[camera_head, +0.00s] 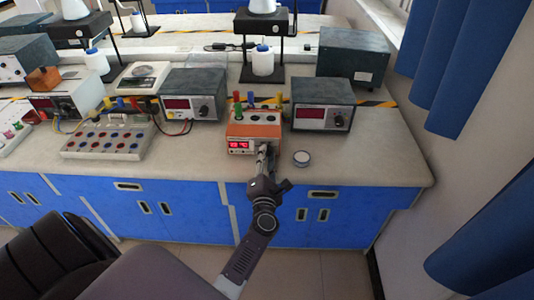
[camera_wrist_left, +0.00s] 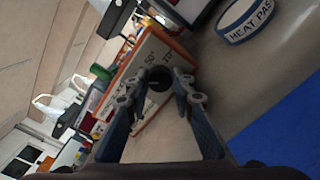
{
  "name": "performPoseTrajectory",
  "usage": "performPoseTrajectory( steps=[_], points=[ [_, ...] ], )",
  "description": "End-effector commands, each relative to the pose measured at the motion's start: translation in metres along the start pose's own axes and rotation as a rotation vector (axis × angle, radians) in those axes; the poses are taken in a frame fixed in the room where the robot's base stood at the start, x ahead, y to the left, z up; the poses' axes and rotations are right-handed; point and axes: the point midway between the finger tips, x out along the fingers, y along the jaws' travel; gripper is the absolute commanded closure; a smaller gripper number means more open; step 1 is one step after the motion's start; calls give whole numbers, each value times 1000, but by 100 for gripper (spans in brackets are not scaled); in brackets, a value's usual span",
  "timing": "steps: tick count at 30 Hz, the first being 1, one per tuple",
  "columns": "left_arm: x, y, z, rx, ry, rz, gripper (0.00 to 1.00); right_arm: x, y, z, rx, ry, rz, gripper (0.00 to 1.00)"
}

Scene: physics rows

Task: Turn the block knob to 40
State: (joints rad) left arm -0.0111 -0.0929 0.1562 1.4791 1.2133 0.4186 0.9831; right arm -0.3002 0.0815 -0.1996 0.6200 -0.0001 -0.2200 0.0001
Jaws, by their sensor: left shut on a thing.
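The orange block (camera_head: 254,131) stands near the front edge of the bench, with a red lit display on its front. Its digits are too small to read. My left gripper (camera_head: 263,150) reaches its front face from below and hides the knob in the head view. In the left wrist view, the dark round knob (camera_wrist_left: 158,76) sits between the fingertips of my left gripper (camera_wrist_left: 160,86), which is shut on it. Beside the knob, the block's pale face (camera_wrist_left: 150,48) shows printed degree marks, including what looks like 50° and 70°. My right gripper is not in view.
A small round tin (camera_head: 301,158) lies right of the block; it also shows in the left wrist view (camera_wrist_left: 245,20). Grey meter boxes stand left (camera_head: 193,95) and right (camera_head: 323,103) of the block. The bench's front right is clear.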

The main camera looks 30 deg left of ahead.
Motion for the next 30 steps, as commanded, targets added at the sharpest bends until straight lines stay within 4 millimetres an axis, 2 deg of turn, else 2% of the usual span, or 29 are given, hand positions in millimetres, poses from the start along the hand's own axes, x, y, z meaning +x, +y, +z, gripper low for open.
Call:
performPoseTrajectory(
  steps=[10,27,28,30],
  points=[
    [0,-1,0,158,0,-2,100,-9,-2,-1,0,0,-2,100],
    [0,-2,0,191,0,-2,100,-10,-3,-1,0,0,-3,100],
    [0,-2,0,191,0,-2,76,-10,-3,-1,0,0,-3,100],
    [0,-2,0,191,0,-2,69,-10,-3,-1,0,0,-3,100]
  ],
)
